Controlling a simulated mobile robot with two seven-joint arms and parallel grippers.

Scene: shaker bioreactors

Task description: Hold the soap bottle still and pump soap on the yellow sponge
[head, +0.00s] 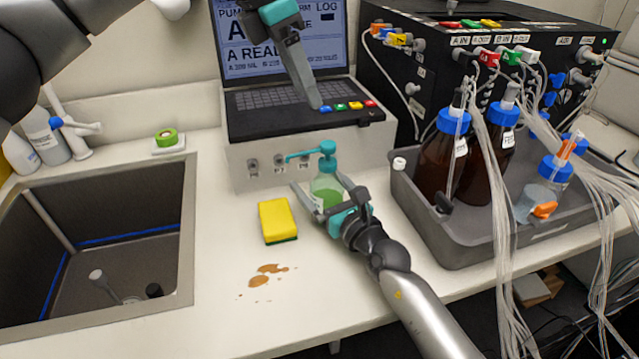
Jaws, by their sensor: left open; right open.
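The soap bottle (326,184) stands upright on the counter, clear with green soap and a teal pump head (327,148) whose spout points left. The yellow sponge (277,219), with a green underside, lies on the counter left of and nearer than the bottle. My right gripper (325,205) is open at the bottle's lower body, with a finger showing on each side; I cannot tell whether they touch it. My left gripper (315,104) is higher, above and behind the pump in the picture, in front of the laptop; it is open and empty.
A laptop (290,90) sits on a grey box (250,165) behind the bottle. A grey tray (445,240) with brown bottles and tubing stands right. The sink (185,230) is left. A brown spill (268,270) lies in front of the sponge.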

